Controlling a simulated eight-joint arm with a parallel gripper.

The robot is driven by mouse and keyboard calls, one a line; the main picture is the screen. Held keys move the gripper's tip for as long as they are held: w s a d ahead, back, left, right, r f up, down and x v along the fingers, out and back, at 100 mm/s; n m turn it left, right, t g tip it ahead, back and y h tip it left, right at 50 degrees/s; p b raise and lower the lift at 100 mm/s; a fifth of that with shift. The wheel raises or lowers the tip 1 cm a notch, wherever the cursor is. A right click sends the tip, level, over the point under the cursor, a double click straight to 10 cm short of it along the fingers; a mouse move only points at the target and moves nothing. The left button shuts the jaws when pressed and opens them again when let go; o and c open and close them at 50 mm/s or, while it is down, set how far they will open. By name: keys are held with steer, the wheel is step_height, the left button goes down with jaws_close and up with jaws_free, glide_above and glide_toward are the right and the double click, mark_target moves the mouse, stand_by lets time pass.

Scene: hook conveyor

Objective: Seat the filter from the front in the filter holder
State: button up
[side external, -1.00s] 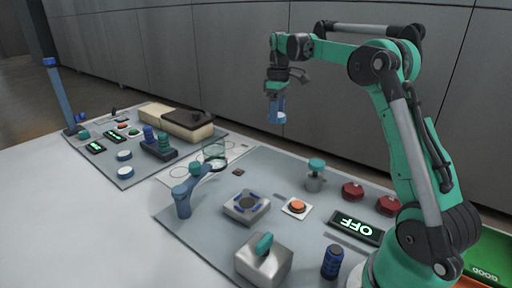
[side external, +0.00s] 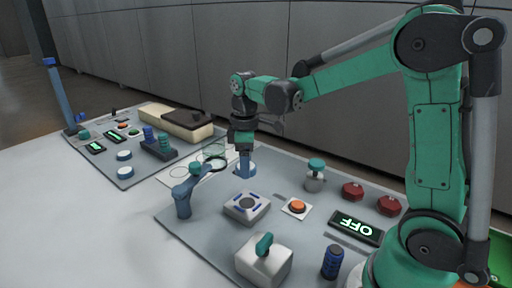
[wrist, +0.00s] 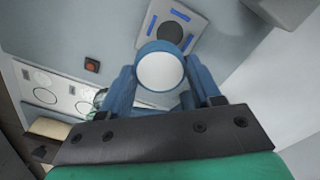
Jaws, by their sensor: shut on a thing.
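My gripper (side external: 245,163) is shut on a round piece with a white face and blue rim, which I take to be the filter (wrist: 161,70). In the wrist view it sits between my blue fingers (wrist: 160,92). In the side view it hangs low over the board, behind a blue post with an arm (side external: 184,198) that ends in a dark ring. A grey square block (side external: 237,212) with blue bars and a dark round centre is nearer the camera; it also shows beyond the filter in the wrist view (wrist: 186,15). Which one is the filter holder is not certain.
A clear cup (side external: 213,150) stands close left of my gripper. An orange button (side external: 297,207), a green-topped post (side external: 315,178), two red knobs (side external: 353,191) and an OFF display (side external: 355,229) lie to the right. A grey box with a green handle (side external: 263,262) is in front.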

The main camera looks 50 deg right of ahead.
mark_target(247, 203)
steer(key=shift+s+a+f, duration=0.5)
steer(key=shift+a+f, duration=0.05)
steer(key=shift+f, duration=2.65)
steer(key=shift+f, duration=0.55)
steer(key=o, duration=1.4)
steer(key=shift+r, duration=3.5)
steer(key=shift+r, duration=0.1)
